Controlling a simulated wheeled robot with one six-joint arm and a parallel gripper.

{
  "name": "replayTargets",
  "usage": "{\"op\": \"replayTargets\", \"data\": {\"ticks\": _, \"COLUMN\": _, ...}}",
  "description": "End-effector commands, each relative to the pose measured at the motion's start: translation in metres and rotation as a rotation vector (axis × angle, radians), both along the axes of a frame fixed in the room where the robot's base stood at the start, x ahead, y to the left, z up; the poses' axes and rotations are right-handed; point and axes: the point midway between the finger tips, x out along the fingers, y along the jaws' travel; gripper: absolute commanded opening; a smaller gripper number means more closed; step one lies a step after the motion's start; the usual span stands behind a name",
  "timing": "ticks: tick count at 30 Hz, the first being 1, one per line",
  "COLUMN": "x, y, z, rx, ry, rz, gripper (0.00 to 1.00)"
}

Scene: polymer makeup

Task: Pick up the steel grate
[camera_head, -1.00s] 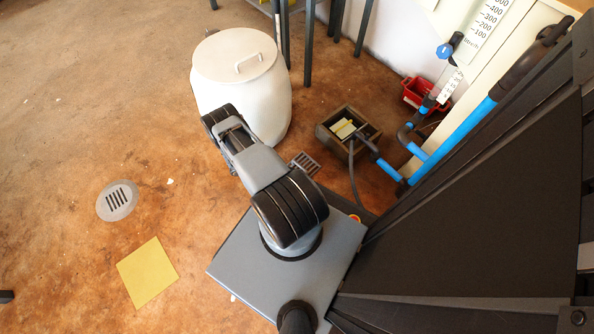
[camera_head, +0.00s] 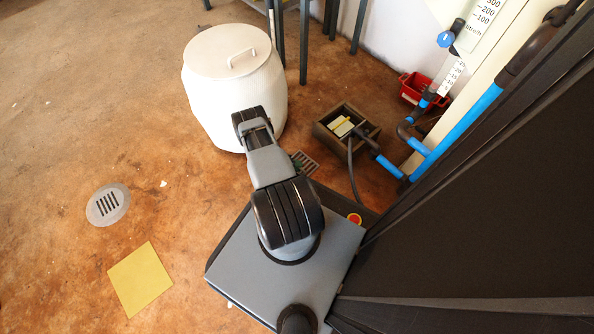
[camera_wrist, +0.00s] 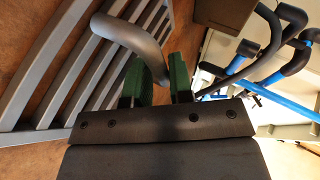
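The steel grate (camera_head: 306,164) is a small slotted metal rectangle on the brown floor, partly hidden by my arm in the head view. In the wrist view, its grey parallel bars (camera_wrist: 72,62) fill the upper left. A curved grey handle (camera_wrist: 128,36) arches from the grate toward my gripper. My gripper (camera_wrist: 160,68) has two green fingers standing apart. The handle's near end shows in the gap between them. I see no clear sign of the fingers pressing on it. In the head view the fingers are hidden by my arm.
A white lidded barrel (camera_head: 236,90) stands just beyond my arm. A grey box (camera_head: 321,131) with yellowish items stands right of the grate, near blue pipes (camera_head: 462,122) and a red crate (camera_head: 413,88). A round drain (camera_head: 107,205) and yellow square (camera_head: 140,279) lie left on open floor.

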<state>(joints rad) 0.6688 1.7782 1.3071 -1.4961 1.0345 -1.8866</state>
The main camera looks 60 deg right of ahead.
Motion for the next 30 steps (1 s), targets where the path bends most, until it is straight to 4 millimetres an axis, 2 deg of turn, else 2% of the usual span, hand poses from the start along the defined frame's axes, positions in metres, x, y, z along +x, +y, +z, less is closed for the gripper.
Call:
{"op": "replayTargets", "data": {"ticks": 3, "x": -0.0051, "y": -0.0059, "z": -0.0055, "rx": 0.0, "ry": 0.0, "rz": 0.0, "gripper": 0.21}}
{"op": "replayTargets", "data": {"ticks": 11, "x": -0.0061, "y": -0.0073, "z": -0.0053, "rx": 0.0, "ry": -0.001, "rz": 0.001, "gripper": 0.21}}
{"op": "replayTargets", "data": {"ticks": 18, "x": -0.006, "y": -0.0072, "z": -0.0052, "rx": 0.0, "ry": 0.0, "rz": 0.001, "gripper": 0.0}}
{"op": "replayTargets", "data": {"ticks": 30, "x": -0.0055, "y": -0.0074, "z": -0.0045, "rx": -0.002, "ry": 0.001, "rz": 0.001, "gripper": 0.0}}
